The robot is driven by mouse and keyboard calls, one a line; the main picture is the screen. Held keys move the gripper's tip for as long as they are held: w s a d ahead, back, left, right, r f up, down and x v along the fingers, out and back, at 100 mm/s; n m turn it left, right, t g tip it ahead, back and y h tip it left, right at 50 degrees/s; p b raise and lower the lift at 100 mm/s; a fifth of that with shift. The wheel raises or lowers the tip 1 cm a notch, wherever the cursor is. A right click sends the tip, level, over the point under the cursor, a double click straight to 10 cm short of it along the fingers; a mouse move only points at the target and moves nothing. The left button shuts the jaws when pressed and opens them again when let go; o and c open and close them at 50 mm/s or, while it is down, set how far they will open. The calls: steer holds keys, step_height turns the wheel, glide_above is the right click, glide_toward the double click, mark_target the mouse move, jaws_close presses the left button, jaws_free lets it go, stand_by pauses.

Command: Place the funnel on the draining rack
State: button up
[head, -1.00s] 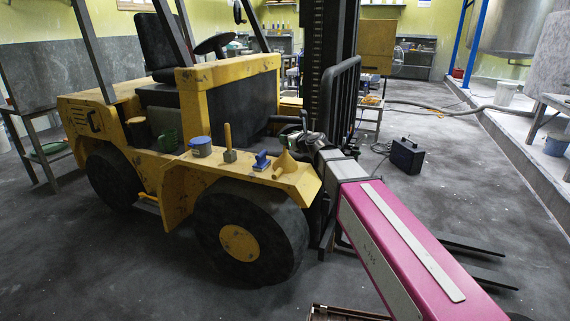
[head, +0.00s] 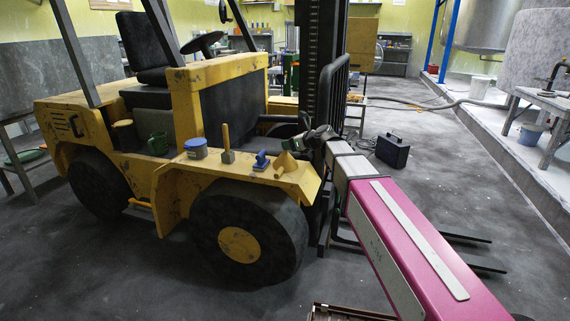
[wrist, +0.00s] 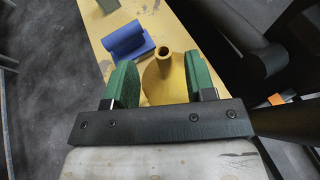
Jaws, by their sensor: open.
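The yellow-tan funnel (head: 285,163) stands mouth down, spout up, near the right end of a yellow forklift's front fender (head: 178,184). My gripper (head: 299,144) is just above and beside it in the head view. In the wrist view, my open gripper (wrist: 163,82) has green finger pads on either side of the funnel (wrist: 176,70), with gaps showing. The bar of the gripper hides the near part of the funnel. I cannot make out a draining rack for sure; a brown-edged frame (head: 350,312) is cut off at the bottom of the head view.
The forklift mast (head: 320,60) rises close behind my gripper. A black case (head: 392,150) sits on the floor, with open floor to the right.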

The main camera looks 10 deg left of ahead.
steer(key=x, duration=0.5)
steer(key=shift+w+r, duration=0.1)
steer(key=shift+w, duration=0.15)
jaws_close()
